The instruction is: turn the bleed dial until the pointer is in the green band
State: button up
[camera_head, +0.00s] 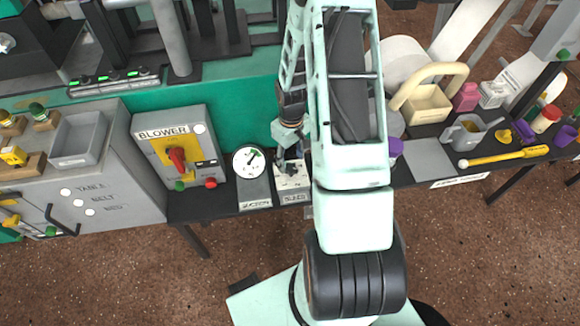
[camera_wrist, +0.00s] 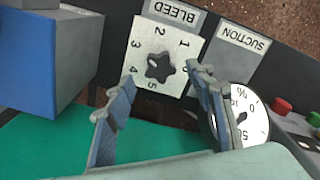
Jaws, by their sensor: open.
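The bleed dial is a dark star-shaped knob (camera_wrist: 159,68) on a white plate (camera_wrist: 188,35) numbered 1 to 5, in the wrist view. A small pale mark shows on the knob, but its exact setting is hard to tell. My gripper (camera_wrist: 161,80) is open, its fingers on either side of the knob; I cannot tell whether they touch it. In the head view my gripper (camera_head: 289,150) is over the white dial plate (camera_head: 292,178) and hides most of the knob. The round suction gauge (camera_head: 247,162) stands left of it, with a green mark at its upper right. Its face (camera_wrist: 245,105) is partly hidden by a finger in the wrist view.
The grey blower box (camera_head: 184,140) with a red handle stands left of the gauge. A blue-sided grey block (camera_wrist: 50,55) is beside the dial in the wrist view. Right of my arm are a grey watering can (camera_head: 468,132) and a yellow tool (camera_head: 505,156).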

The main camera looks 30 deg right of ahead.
aim_at(291, 168)
jog(key=shift+f+b, duration=1.4)
jog(key=shift+f, duration=0.6)
jog(key=shift+c, duration=0.5)
jog(key=c, duration=1)
jog(key=shift+c, duration=0.2)
jog(key=o, duration=1.1)
jog(key=shift+o, duration=0.2)
jog(key=shift+r, duration=0.15)
